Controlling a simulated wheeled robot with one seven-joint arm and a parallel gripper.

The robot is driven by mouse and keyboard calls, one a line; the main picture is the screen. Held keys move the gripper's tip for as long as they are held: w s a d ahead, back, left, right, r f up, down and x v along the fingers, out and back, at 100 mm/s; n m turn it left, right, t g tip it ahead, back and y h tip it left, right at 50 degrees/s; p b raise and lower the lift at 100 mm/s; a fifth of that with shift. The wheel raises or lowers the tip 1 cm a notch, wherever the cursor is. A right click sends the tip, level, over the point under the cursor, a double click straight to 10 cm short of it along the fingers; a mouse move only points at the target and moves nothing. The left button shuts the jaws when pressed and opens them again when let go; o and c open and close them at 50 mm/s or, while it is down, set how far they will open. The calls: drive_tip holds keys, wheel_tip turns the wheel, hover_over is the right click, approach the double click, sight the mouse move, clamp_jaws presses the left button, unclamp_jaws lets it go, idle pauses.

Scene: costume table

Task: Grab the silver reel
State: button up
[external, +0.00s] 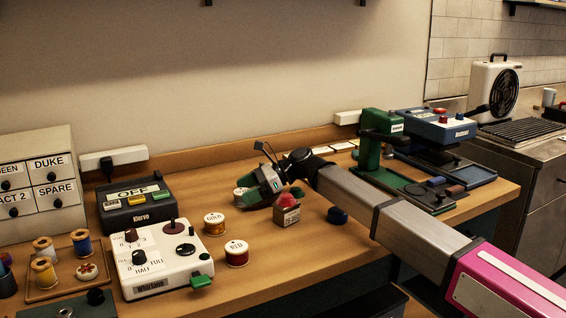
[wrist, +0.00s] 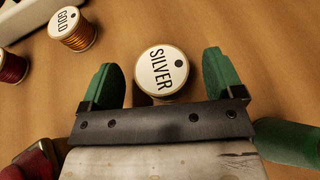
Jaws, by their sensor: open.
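The silver reel (wrist: 160,68) stands upright on the table in the wrist view, its round white top lettered SILVER. My gripper (wrist: 161,75) is open, with one green finger on each side of the reel; small gaps show on both sides. The reel's lower part is hidden behind the dark bar of my gripper. In the external view my gripper (external: 258,190) is low over the middle of the table, and a reel's pale top (external: 240,191) shows beside its fingers, largely hidden.
The gold reel (external: 214,223) and red reel (external: 237,253) stand to the left, near the white control box (external: 160,262). A green press (external: 376,140) stands further right.

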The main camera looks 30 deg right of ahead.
drive_tip(key=shift+x, duration=0.85)
drive_tip(key=c, duration=1)
drive_tip(key=shift+c, duration=0.2)
drive_tip(key=shift+r, duration=0.15)
